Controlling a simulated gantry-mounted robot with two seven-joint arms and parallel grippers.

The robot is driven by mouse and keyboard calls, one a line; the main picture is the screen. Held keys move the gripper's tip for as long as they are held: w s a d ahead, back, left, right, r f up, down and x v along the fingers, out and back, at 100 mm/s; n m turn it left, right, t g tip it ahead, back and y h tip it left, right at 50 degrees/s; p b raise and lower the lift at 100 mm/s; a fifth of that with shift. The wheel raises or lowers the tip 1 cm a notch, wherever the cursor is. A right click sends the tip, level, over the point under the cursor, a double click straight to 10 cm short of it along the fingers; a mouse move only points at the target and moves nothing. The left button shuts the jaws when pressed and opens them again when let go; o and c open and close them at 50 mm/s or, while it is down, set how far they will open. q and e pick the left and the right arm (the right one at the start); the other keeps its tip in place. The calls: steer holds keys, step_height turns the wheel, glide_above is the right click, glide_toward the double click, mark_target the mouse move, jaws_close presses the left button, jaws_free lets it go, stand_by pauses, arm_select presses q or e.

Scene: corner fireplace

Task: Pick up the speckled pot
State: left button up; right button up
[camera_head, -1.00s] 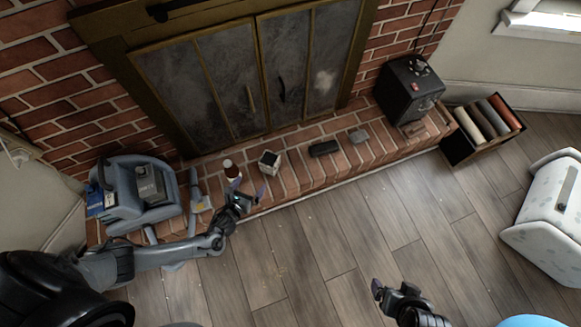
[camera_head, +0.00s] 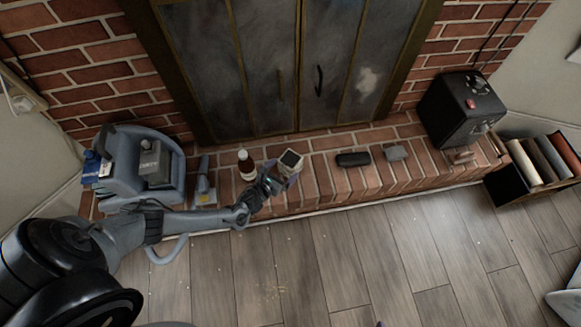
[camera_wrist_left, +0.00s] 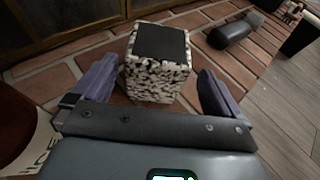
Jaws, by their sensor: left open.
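The speckled pot (camera_head: 290,160) is a small square block-like pot with black and cream speckled sides and a dark top, standing upright on the brick hearth. In the left wrist view the pot (camera_wrist_left: 158,78) sits centrally between the purple fingers. My left gripper (camera_head: 281,175) is open at the pot's near side, one finger to each side. The wrist view shows the open left gripper (camera_wrist_left: 156,82) with a gap by the right finger; contact on the left cannot be told. My right gripper is not in view.
A brown bottle (camera_head: 246,165) stands just left of the pot. A dark case (camera_head: 353,159) and a grey block (camera_head: 396,152) lie to its right. A blue-grey machine (camera_head: 146,165) is at the left, a black box (camera_head: 460,108) at the right.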

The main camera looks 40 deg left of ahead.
mark_target(291, 162)
arm_select(q)
steer(key=shift+w+a+f, duration=0.1)
steer(key=shift+w+f, duration=0.15)
steer(key=shift+w, duration=0.35)
steer(key=b+x, duration=0.4)
steer(key=shift+w+a+f, duration=0.15)
steer(key=shift+a+f, duration=0.05)
steer(key=shift+w+b, duration=0.3)
steer(key=shift+w, duration=0.05)
steer(key=shift+r, duration=0.1)
steer(key=shift+c, duration=0.2)
steer(key=shift+s, duration=0.1)
steer(key=shift+c, duration=1.1)
steer(key=c, duration=0.7)
steer(key=shift+c, duration=1)
